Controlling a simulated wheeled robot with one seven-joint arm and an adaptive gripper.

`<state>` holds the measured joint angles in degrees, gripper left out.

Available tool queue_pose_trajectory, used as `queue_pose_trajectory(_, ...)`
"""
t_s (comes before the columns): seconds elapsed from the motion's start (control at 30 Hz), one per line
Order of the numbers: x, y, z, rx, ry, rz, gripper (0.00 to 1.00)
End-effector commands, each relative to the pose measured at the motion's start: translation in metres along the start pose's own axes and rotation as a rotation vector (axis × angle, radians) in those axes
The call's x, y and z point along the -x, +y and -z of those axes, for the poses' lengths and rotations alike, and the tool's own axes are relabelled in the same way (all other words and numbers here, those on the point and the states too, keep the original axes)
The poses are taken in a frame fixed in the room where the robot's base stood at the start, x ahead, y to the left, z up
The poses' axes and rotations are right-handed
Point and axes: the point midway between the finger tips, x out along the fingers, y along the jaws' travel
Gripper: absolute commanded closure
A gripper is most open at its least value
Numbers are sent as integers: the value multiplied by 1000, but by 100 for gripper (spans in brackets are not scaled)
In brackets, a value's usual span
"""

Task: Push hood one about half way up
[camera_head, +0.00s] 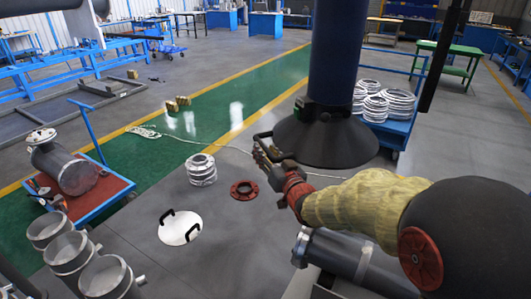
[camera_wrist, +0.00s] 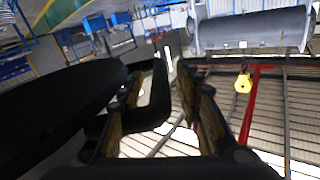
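The hood (camera_head: 322,138) is a wide black cone under a thick dark blue duct, right of the centre in the head view. A black bar handle (camera_head: 263,135) sticks out from its left side. My gripper (camera_head: 265,156) is at this handle, close to the hood's rim. In the wrist view, the dark hood (camera_wrist: 60,105) fills the left side. The black handle (camera_wrist: 157,100) stands between the two fingers of my gripper (camera_wrist: 160,95). The fingers are apart, with a visible gap between the handle and the right finger. Contact with the left finger cannot be told.
A blue cart (camera_head: 395,130) with coiled rings stands right of the hood. A red-topped trolley (camera_head: 88,200) is at left.

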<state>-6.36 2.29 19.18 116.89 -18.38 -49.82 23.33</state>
Motion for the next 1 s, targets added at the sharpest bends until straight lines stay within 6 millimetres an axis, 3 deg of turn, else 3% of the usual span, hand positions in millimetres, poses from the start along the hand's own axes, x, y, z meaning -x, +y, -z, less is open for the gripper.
queue_pose_trajectory(0.37,-7,0,1,0,0,0,65)
queue_pose_trajectory(1.0,-7,0,0,0,0,0,100)
